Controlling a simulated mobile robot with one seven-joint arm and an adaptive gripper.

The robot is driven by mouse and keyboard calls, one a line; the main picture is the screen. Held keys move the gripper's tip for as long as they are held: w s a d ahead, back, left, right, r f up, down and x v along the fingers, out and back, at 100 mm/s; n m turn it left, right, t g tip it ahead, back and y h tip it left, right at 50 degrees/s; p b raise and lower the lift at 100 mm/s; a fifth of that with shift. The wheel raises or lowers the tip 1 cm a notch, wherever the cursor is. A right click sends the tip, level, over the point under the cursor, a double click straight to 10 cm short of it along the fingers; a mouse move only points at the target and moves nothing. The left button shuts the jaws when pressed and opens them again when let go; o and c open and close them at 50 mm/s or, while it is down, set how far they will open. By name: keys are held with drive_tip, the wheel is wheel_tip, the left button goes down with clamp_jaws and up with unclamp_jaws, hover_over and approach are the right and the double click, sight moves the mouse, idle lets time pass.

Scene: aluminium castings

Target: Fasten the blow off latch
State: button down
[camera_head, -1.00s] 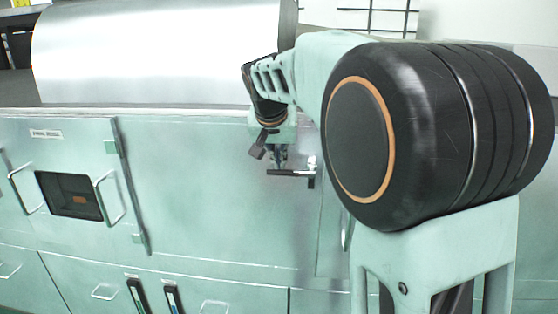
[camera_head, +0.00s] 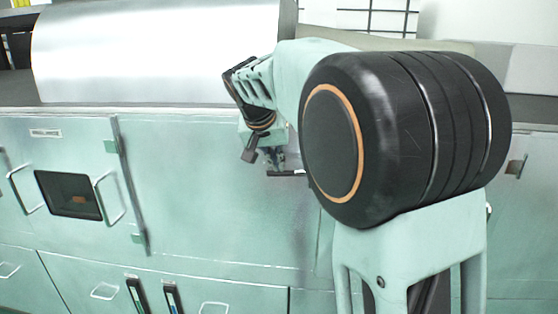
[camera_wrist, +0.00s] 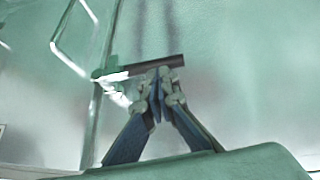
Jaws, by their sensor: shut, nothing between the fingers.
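The latch shows as a dark handle bar (camera_head: 287,173) on the green cabinet front in the head view; its right end is hidden behind my arm. In the wrist view the bar (camera_wrist: 143,66) lies nearly level, with a pale bracket (camera_wrist: 113,77) at its left end. My gripper (camera_wrist: 160,76) is shut and empty, its fingertips just below the bar; I cannot tell whether they touch it. In the head view my gripper (camera_head: 279,164) is small and partly hidden, just above the bar.
A wire-like handle (camera_wrist: 75,45) stands out left of the latch in the wrist view. In the head view, a door with a dark window (camera_head: 70,195) and pull handles is at left. A large silvery curved cover (camera_head: 150,50) lies above the cabinet front.

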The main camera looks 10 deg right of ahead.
drive_tip(key=d+f+n+h+b, duration=0.2)
drive_tip(key=f+n+h+b, duration=0.1)
drive_tip(key=f+h+b, duration=0.2)
drive_tip(key=s+d+f+n+g+h+b, duration=0.1)
drive_tip(key=d+f+n+h+b, duration=0.1)
drive_tip(key=f+h+b, duration=0.4)
drive_tip(key=shift+s+d+f+n+h+b, duration=0.25)
drive_tip(key=shift+n+h+b, duration=0.4)
drive_tip(key=shift+h, duration=0.95)
drive_tip(key=shift+d, duration=0.1)
drive_tip(key=shift+r, duration=0.1)
